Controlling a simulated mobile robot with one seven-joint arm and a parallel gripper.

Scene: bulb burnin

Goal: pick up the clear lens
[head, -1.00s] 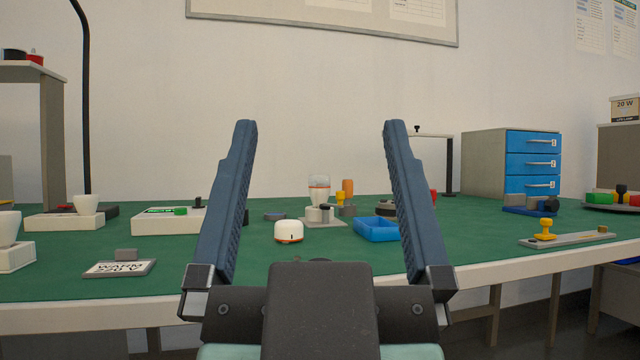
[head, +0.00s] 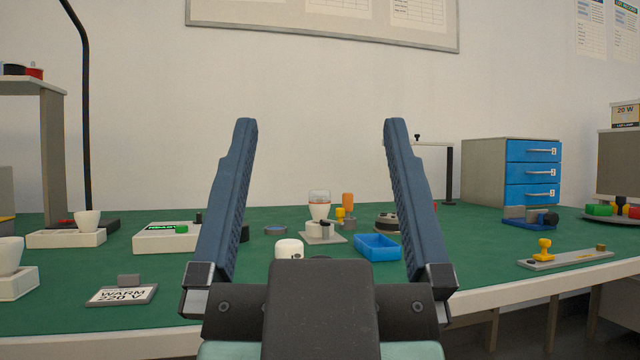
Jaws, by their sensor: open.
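My gripper (head: 320,122) is open and empty, with its two long dark blue fingers pointing up and forward over the table. A white rounded cap (head: 289,248) stands nearer, partly hidden by my gripper's body.
An empty-looking blue tray (head: 378,250) stands right of the stand. An orange piece (head: 348,200) and a yellow piece (head: 340,213) stand close beside the clear piece. Several white bases and a sign (head: 121,294) are at left. A drawer cabinet (head: 483,172) is back right.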

